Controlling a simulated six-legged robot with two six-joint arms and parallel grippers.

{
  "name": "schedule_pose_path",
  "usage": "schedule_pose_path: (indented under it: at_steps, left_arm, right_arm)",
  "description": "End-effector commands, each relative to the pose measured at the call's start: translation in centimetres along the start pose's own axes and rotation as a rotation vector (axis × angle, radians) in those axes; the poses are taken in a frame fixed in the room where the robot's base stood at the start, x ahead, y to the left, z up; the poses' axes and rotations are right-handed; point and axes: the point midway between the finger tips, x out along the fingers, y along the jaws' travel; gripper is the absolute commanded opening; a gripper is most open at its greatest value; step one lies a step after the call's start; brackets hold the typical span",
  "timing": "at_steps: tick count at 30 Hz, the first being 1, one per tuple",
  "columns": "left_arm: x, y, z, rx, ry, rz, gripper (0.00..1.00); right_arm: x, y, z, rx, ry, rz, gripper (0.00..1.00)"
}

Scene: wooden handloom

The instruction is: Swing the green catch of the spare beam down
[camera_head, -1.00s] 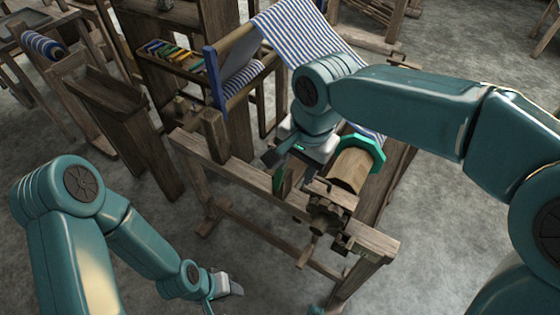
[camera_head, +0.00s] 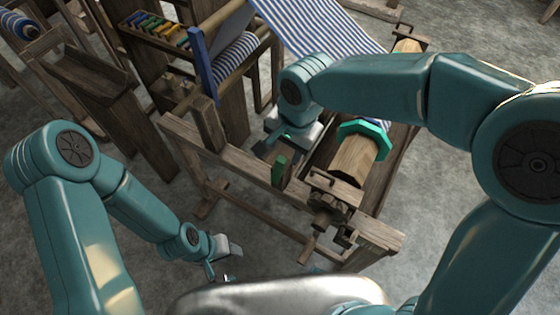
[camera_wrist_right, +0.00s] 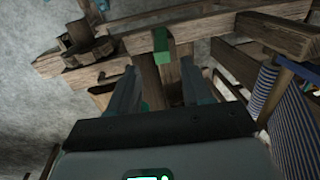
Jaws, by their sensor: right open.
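The green catch (camera_head: 278,170) stands upright at the wooden front rail of the loom, left of the spare beam (camera_head: 353,158) with its teal-green flange. My right gripper (camera_head: 274,150) is just behind the catch and open. In the right wrist view the green catch (camera_wrist_right: 160,44) is ahead of the gap between the open fingers (camera_wrist_right: 160,70), with nothing held. I cannot tell if a finger touches it. My left gripper (camera_head: 224,258) hangs low at the front left, apart from the loom; its finger gap is too small to judge.
The front rail (camera_head: 230,165) runs across the loom, with a wooden ratchet and bracket (camera_head: 330,200) to the right of the catch. A wooden post (camera_head: 208,122) stands to the left. Striped cloth (camera_head: 315,25) hangs behind. Bare floor (camera_head: 450,240) lies at the right.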

Motion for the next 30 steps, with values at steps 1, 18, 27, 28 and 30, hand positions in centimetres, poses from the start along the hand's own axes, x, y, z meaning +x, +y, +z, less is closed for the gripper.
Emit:
schedule_pose_path:
  at_steps: [1, 18, 27, 28, 30]
  left_arm:
    - [0.0, 0.0, 0.0, 0.000, 0.000, 0.000, 0.45]
    - [-0.2, 0.1, 0.0, 0.000, 0.000, 0.000, 0.45]
    - [-0.2, 0.1, 0.0, 0.000, 0.000, 0.000, 0.45]
    - [-0.2, 0.1, 0.0, 0.000, 0.000, 0.000, 0.45]
    - [-0.2, 0.1, 0.0, 0.000, 0.001, 0.000, 0.45]
  right_arm:
    - [1.4, 0.1, 0.1, -0.001, -0.005, 0.007, 0.49]
    - [9.1, -0.3, -0.3, 0.001, 0.000, 0.001, 0.49]
    - [9.1, -0.3, -0.4, 0.000, 0.000, 0.000, 0.20]
    - [9.1, -0.3, -0.4, 0.000, 0.000, 0.000, 0.10]
    - [9.1, -0.4, -0.4, 0.000, 0.000, 0.000, 0.00]
